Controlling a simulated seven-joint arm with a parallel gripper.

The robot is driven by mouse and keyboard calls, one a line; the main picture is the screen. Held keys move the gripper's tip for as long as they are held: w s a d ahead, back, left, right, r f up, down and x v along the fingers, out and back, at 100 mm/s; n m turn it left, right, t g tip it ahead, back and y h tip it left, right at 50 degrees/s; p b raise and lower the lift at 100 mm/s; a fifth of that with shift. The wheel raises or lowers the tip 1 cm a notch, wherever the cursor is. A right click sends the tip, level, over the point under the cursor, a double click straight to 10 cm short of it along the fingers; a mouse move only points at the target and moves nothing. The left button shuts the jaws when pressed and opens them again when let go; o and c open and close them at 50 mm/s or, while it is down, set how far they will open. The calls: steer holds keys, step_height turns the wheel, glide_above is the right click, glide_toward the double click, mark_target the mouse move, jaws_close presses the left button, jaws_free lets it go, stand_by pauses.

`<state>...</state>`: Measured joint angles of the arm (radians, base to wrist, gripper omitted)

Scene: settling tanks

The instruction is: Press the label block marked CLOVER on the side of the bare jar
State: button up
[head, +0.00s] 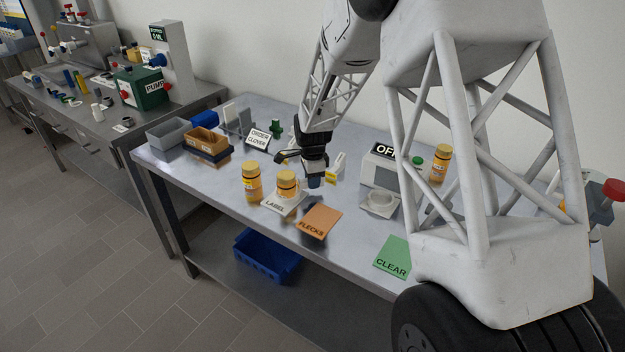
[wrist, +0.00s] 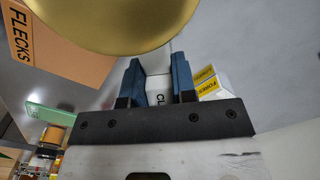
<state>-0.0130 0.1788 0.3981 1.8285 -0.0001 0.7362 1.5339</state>
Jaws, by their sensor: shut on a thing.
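My gripper (head: 316,183) is shut on a white block (wrist: 158,90) between its blue fingers. The letters "CL" show on the block in the wrist view; the rest is hidden. A honey-coloured jar (head: 287,189) with a gold lid stands upright on the white LABEL pad (head: 272,204). My gripper is low, just right of this jar. The gold lid (wrist: 125,22) fills the top of the wrist view, just beyond the fingertips. I cannot tell whether the block touches the jar.
Another jar (head: 251,183) stands left of the pad; a third (head: 440,164) is at the right. The orange FLECKS mat (head: 320,216) and green CLEAR mat (head: 393,262) lie nearby. A yellow-and-white block (wrist: 213,86) lies beside my gripper. An ORDER CLOVER card (head: 258,138) stands behind.

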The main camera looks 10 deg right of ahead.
steer(key=shift+a, duration=0.6)
stand_by(2.2)
steer(key=shift+d, duration=0.1)
steer(key=shift+w+d, duration=0.1)
steer(key=shift+d, duration=2.85)
